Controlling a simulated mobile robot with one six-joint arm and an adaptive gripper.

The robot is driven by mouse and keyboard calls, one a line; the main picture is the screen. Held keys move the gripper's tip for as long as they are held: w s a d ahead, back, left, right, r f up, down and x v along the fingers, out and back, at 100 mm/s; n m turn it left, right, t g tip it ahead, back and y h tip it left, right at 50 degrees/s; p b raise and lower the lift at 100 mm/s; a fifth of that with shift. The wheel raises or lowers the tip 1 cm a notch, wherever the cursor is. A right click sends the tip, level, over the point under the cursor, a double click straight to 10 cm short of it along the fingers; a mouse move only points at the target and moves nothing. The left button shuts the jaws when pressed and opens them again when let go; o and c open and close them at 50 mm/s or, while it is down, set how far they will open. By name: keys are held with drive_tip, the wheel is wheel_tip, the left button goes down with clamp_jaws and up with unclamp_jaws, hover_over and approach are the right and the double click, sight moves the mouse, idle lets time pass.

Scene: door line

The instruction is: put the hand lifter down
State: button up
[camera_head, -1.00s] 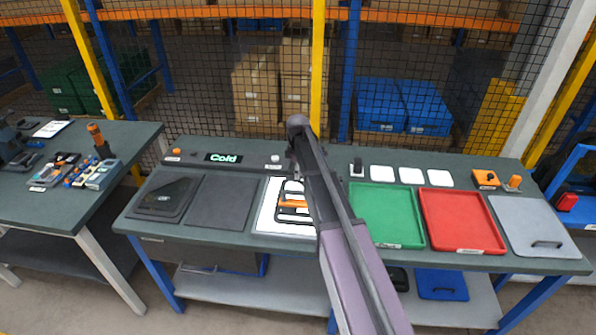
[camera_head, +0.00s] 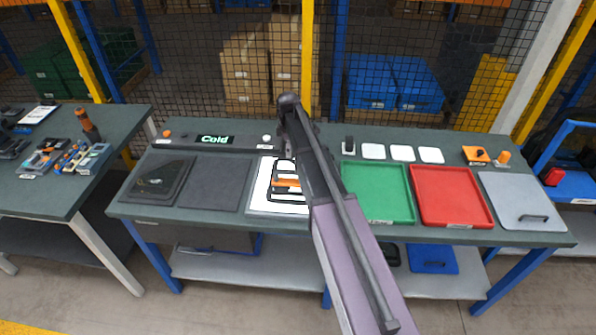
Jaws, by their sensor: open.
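The hand lifter appears to be the orange and dark piece (camera_head: 287,184) lying on the white board (camera_head: 262,200) in the middle of the bench. Black outlines show around it on the board. My gripper (camera_head: 287,152) hangs just above and behind it, at the end of my arm. It is open; its fingertips are small and partly hidden by the arm, so I cannot tell whether they touch the piece. My arm also covers the right edge of the board.
Left of the board are a dark pad (camera_head: 214,183) and a dark tray (camera_head: 157,181). Right are a green tray (camera_head: 378,192), a red tray (camera_head: 450,195) and a grey lidded panel (camera_head: 520,199). A "Cold" display (camera_head: 215,139) and mesh fence stand behind.

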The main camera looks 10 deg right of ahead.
drive_tip(key=s+m, duration=1.4)
drive_tip(key=s, duration=1.4)
drive_tip(key=shift+s, duration=0.4)
wheel_tip(320, 180, down, 5)
drive_tip(key=b, duration=0.5)
